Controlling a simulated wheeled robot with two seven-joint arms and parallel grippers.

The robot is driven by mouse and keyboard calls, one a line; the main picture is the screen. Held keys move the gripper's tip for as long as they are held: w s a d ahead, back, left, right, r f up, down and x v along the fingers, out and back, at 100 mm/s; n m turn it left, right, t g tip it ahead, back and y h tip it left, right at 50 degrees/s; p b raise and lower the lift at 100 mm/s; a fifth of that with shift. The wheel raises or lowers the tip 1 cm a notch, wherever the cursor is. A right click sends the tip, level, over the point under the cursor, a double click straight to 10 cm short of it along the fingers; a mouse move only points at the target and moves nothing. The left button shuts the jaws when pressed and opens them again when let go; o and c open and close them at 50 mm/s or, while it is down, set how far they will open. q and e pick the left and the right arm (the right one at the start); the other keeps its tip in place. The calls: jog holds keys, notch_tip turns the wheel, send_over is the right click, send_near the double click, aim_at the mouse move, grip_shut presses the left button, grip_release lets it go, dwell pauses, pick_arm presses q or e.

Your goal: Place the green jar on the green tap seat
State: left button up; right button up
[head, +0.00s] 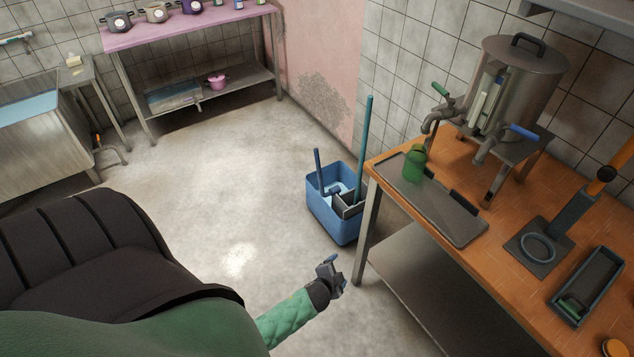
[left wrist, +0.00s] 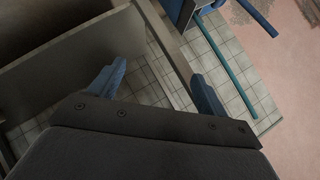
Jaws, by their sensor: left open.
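The green jar (head: 414,163) stands upright on the left part of a flat grey tray (head: 458,222) on the orange table, below the green-handled tap (head: 438,112) of a steel urn (head: 515,85). I cannot tell whether it sits exactly on a marked seat. My left gripper (head: 330,262) is in front of the table's left leg, well apart from the jar. In the left wrist view its two blue fingers (left wrist: 158,92) are spread with nothing between them. My right gripper is not in view.
A blue-handled tap (head: 523,133) is on the urn's right. A press stand (head: 545,245) and a dark tray (head: 588,285) are at the table's right. A blue mop bucket (head: 335,215) stands left of the table. The floor beyond is clear.

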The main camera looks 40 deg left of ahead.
pick_arm(q)
jog(key=s+d+f+n+g+h, duration=0.1)
jog(key=s+d+f+n+g, duration=0.2)
jog(key=s+f, duration=0.6)
jog(key=s+d+f+n+g+h, duration=0.1)
jog(key=s+d+f+n+g, duration=0.2)
jog(key=s, duration=1.3)
jog(key=d+f+g, duration=0.3)
jog(key=d+f, duration=0.2)
jog(key=f, duration=0.1)
jog(key=shift+s+f, duration=0.4)
